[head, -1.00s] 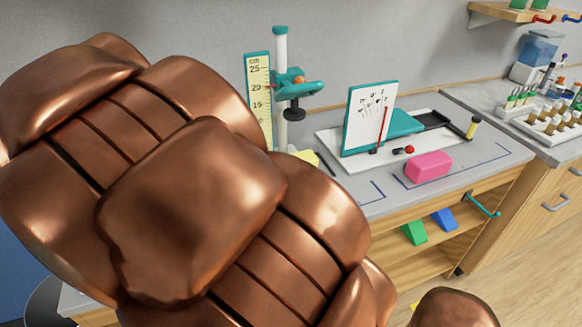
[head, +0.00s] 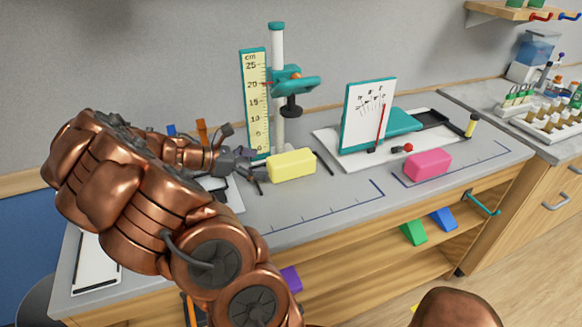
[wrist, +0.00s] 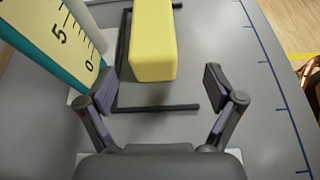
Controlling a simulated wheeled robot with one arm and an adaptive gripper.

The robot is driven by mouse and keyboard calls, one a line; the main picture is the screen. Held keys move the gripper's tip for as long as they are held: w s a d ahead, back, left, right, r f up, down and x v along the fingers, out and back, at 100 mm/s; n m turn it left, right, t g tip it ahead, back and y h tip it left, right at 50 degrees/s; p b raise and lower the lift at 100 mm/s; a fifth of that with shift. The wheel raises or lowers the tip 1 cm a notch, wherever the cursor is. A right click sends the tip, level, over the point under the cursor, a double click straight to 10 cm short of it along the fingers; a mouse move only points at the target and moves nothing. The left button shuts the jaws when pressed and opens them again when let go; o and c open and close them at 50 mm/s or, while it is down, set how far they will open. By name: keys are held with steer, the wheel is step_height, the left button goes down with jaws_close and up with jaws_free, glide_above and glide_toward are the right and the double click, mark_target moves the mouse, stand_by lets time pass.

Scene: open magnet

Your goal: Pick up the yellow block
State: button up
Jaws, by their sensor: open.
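The yellow block (head: 291,165) lies on the grey bench, just right of the foot of the ruler stand. My gripper (head: 260,172) is at its left end in the head view, with the fingers pointing toward it. In the wrist view the yellow block (wrist: 153,45) is ahead of my open gripper (wrist: 160,88), roughly centred between the fingertips but beyond them. The jaws are empty, and a gap shows between them and the block. A dark thin frame on the bench lies under and around the block.
The ruler (head: 256,100) and its stand with a teal clamp (head: 297,84) rise close behind the block. In the wrist view the ruler (wrist: 55,38) is near my left finger. Bare bench (head: 330,195) lies in front.

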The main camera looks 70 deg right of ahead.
mark_target(283, 163)
steer(key=shift+s+d+f, duration=0.15)
steer(key=shift+d+f, duration=0.2)
steer(key=shift+d, duration=0.25)
steer(key=x, duration=0.2)
steer(key=p+x, duration=0.1)
steer(key=x, duration=0.1)
steer(key=p+x, duration=0.1)
steer(key=shift+s+d+r, duration=0.2)
steer(key=shift+s+d, duration=0.15)
steer(key=shift+d, duration=0.05)
steer(key=shift+s+d+f, duration=0.4)
steer(key=shift+s+d, duration=0.05)
steer(key=c, duration=1)
steer(key=shift+r, duration=0.15)
